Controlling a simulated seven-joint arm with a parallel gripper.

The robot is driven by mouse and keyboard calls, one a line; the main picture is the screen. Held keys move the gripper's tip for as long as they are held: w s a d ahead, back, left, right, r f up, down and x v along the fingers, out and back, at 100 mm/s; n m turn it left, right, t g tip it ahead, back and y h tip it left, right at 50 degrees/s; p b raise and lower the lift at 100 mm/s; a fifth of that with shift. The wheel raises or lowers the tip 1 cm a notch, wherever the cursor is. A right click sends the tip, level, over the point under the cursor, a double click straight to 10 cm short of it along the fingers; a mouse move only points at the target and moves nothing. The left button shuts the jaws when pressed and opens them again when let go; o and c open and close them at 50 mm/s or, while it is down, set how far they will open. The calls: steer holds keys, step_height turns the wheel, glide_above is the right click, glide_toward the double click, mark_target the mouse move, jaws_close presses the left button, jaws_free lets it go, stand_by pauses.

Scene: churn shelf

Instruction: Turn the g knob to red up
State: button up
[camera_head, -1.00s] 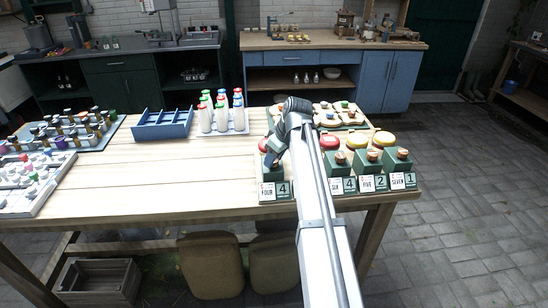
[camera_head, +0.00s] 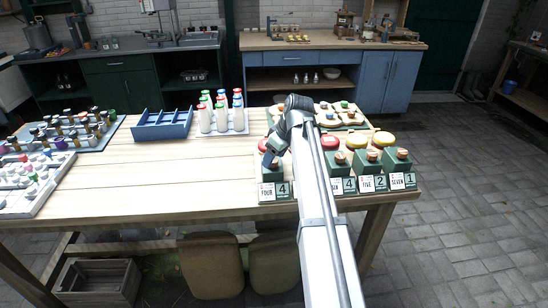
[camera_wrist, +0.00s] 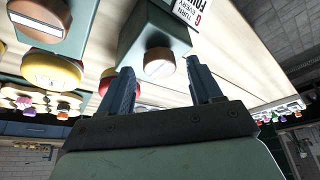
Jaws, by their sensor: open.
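The g knob (camera_wrist: 158,62) is a round copper-brown cap on a green box (camera_wrist: 150,32) in the wrist view. The box's white card (camera_wrist: 190,12) shows a red letter and the words "turn every four", partly cut off. No red mark shows on the knob's visible face. My gripper (camera_wrist: 162,78) is open, with one finger on each side of the knob in that view; I cannot tell whether they touch it. In the head view the box with the "FOUR" card (camera_head: 267,192) stands at the table's front, and my arm mostly hides its knob.
Further green boxes with copper knobs stand to the right: one partly behind my arm, then the "FIVE" box (camera_head: 368,168) and the "SEVEN" box (camera_head: 398,167). Red and yellow round caps (camera_head: 383,139) sit behind them. The table's middle (camera_head: 170,180) is clear.

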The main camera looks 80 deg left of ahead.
steer(key=v, duration=1.3)
steer(key=shift+f, duration=0.15)
